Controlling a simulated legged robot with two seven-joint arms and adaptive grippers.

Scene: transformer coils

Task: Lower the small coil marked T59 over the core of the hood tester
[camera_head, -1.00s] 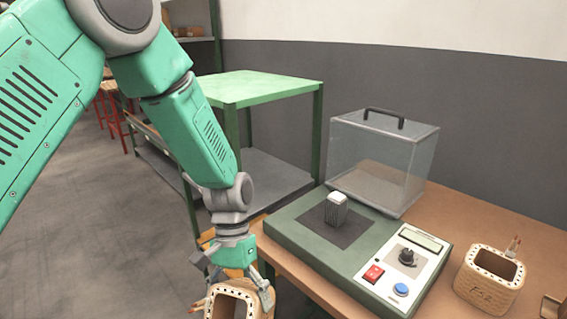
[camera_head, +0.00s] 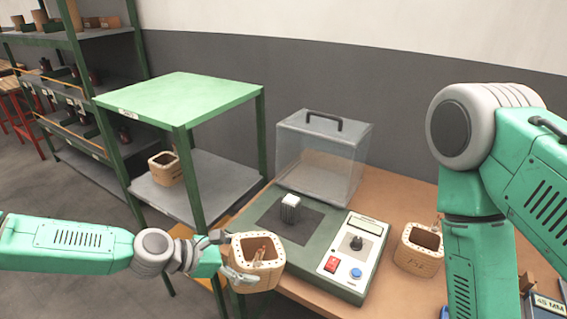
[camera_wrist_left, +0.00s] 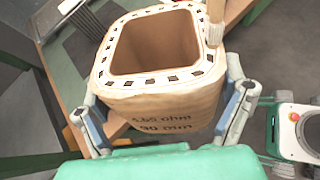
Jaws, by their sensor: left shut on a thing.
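My left gripper (camera_head: 232,264) is shut on a tan, square, hollow coil (camera_head: 259,277), one finger on each side. The coil is held in the air left of the hood tester (camera_head: 318,272), its opening facing up. The tester's core (camera_head: 290,208), a small ribbed metal block, stands upright and bare on a dark pad. The clear hood (camera_head: 321,158) with black handle stands behind it. My right gripper is out of view.
Another tan coil (camera_head: 419,250) stands right of the tester on the brown bench (camera_head: 385,190). A further coil (camera_head: 166,169) sits on the lower shelf of the green stand (camera_head: 185,100). My right arm fills the right side. A "45 MM" label shows at bottom right.

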